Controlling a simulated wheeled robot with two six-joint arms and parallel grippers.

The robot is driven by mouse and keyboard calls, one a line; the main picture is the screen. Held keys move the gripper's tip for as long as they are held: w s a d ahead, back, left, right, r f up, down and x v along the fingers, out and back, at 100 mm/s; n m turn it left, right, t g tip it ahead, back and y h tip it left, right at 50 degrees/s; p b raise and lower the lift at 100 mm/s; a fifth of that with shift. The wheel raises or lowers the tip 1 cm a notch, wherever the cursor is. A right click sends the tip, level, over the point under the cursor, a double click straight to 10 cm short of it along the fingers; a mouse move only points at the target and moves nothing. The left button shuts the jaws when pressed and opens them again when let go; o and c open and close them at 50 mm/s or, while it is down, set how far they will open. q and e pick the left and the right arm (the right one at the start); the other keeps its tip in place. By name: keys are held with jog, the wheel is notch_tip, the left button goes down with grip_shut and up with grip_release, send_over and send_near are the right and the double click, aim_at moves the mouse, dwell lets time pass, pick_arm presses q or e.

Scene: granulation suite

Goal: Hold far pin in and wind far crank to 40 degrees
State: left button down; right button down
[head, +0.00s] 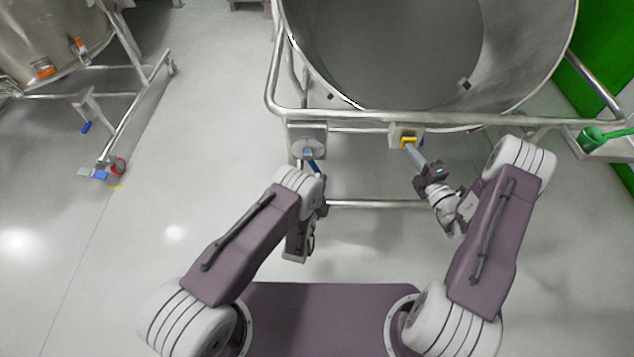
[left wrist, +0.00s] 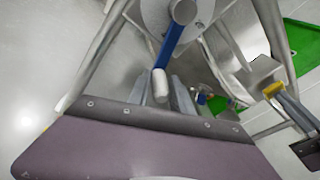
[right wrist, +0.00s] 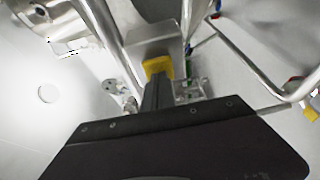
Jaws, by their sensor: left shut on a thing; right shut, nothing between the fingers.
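The crank's blue arm (head: 314,164) hangs from a round grey plate (head: 304,147) on the left of the near vessel's frame, angled down and right. In the left wrist view the blue arm (left wrist: 171,45) ends in a pale handle (left wrist: 160,86). My left gripper (left wrist: 161,95) is shut on that handle. The yellow pin (head: 408,142) sits in a pale block on the frame, right of the crank. My right gripper (head: 411,150) is shut and empty, its fingertips at the yellow pin (right wrist: 157,67) and apparently touching it. They partly hide the pin, so its depth is unclear.
The large steel vessel (head: 400,50) stands ahead inside its tubular frame (head: 350,115). A second vessel (head: 45,35) on a wheeled frame is at the left. A green scoop (head: 595,138) lies at the right.

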pick_arm(q)
jog(key=shift+d, duration=0.2)
pick_arm(e)
jog(key=s, duration=0.8)
dwell(0.3)
pick_arm(q)
jog(key=c, duration=1.1)
grip_release()
jog(key=shift+s, duration=0.1)
jog(key=v, duration=0.3)
jog(key=d+v, duration=0.1)
jog(key=v, duration=0.2)
jog(key=f+v, duration=0.1)
jog(key=v, duration=0.2)
jog(key=shift+s+d, duration=0.35)
jog(key=shift+s, duration=0.2)
